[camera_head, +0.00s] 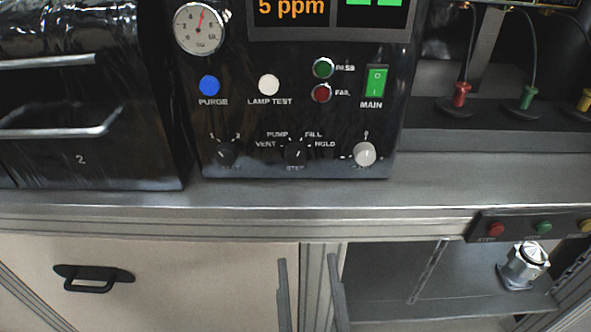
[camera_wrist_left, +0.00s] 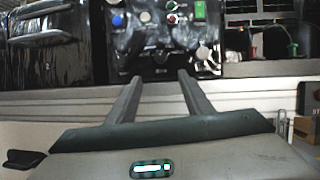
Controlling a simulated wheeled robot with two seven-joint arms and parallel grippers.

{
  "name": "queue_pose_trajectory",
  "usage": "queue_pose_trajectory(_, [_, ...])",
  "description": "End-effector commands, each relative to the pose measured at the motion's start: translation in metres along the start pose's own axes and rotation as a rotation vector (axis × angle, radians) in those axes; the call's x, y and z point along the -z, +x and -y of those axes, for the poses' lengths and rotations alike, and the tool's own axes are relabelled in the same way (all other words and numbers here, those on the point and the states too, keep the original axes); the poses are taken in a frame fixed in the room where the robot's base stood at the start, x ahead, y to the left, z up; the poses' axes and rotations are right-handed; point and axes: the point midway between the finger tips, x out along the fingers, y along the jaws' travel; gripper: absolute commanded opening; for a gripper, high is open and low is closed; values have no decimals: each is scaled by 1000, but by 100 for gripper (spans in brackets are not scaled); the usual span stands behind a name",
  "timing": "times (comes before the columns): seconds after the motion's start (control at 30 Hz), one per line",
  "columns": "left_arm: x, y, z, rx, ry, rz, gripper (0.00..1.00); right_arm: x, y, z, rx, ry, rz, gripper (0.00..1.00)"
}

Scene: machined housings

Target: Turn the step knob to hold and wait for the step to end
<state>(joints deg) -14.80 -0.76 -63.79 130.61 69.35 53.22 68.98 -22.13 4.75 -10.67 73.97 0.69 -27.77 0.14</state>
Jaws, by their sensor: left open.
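The step knob (camera_head: 295,153) is a small black knob at the bottom middle of a black control panel (camera_head: 240,120). The labels VENT, PUMP, FILL and HOLD stand around it. Its pointer is too small to read surely. My right gripper is not in view.
A black knob (camera_head: 227,153) and a white knob (camera_head: 365,153) flank the step knob. Above are a blue PURGE button (camera_head: 209,85), a white LAMP TEST button (camera_head: 269,84), lamps, a green MAIN switch (camera_head: 375,81) and an orange "5 ppm" display (camera_head: 290,10). The bench edge (camera_head: 240,213) runs below.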

Motion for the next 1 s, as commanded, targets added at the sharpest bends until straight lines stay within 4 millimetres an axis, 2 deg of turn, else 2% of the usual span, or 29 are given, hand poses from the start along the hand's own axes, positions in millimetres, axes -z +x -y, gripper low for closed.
queue_pose_trajectory(0.27, [-2,21,0,1,3,3,46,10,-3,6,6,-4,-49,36])
queue_pose_trajectory(0.83, [-4,120,0,1,3,4,46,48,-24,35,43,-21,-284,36])
queue_pose_trajectory(1.0, [-3,142,1,2,4,4,46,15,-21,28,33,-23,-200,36])
